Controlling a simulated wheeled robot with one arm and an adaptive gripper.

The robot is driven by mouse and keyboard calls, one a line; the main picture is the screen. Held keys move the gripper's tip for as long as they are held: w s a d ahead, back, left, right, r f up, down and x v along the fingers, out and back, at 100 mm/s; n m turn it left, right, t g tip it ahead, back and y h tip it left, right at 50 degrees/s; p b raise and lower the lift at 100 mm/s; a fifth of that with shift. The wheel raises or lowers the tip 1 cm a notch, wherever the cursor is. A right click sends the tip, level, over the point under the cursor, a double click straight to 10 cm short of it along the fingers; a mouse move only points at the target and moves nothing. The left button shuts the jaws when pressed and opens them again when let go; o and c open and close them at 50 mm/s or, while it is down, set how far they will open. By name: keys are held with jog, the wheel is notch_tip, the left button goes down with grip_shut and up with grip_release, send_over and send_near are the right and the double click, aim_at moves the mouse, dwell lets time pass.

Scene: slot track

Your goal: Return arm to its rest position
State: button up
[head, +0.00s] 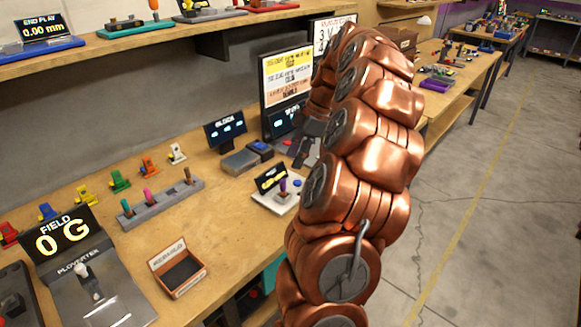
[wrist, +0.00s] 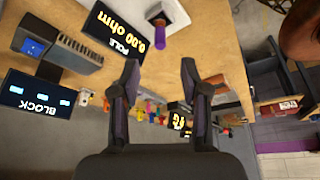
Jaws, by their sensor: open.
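My copper-coloured arm (head: 375,130) rises through the middle of the head view and bends over toward the workbench. My gripper (wrist: 160,75) is open in the wrist view, its two dark fingers apart with nothing held between them. In the head view only a dark part of the gripper (head: 304,146) shows, left of the arm and over the bench near the signs; its fingertips are hard to make out there. The workbench (head: 225,215) lies below and left of the arm.
On the bench are a BLOCK display (head: 226,129), a small device with a purple stick (head: 283,187), a slotted grey bar (head: 163,203), a FIELD display (head: 61,233) and an open box (head: 178,268). A sign board (head: 287,75) stands behind. The floor (head: 480,220) at right is clear.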

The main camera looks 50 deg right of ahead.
jog(key=shift+v, duration=1.15)
jog(key=s+a+r+m+g+p, duration=0.1)
jog(key=a+r+m, duration=0.1)
jog(key=a, duration=1.1)
jog(key=s+a+r+m+g+p, duration=0.1)
jog(key=a+g, duration=0.1)
jog(key=a, duration=1.1)
jog(key=s+a+f+m+h+p, duration=0.1)
jog(key=s+a+f+m, duration=0.2)
jog(key=s, duration=0.6)
jog(key=s+a+f+m+g+h+p, duration=0.1)
jog(key=s+a+m, duration=0.4)
jog(key=s, duration=0.5)
notch_tip(320, 180, down, 2)
jog(key=shift+a+f+h, duration=0.1)
jog(key=shift+a+h, duration=0.7)
jog(key=shift+a, duration=0.35)
jog(key=shift+s, duration=0.1)
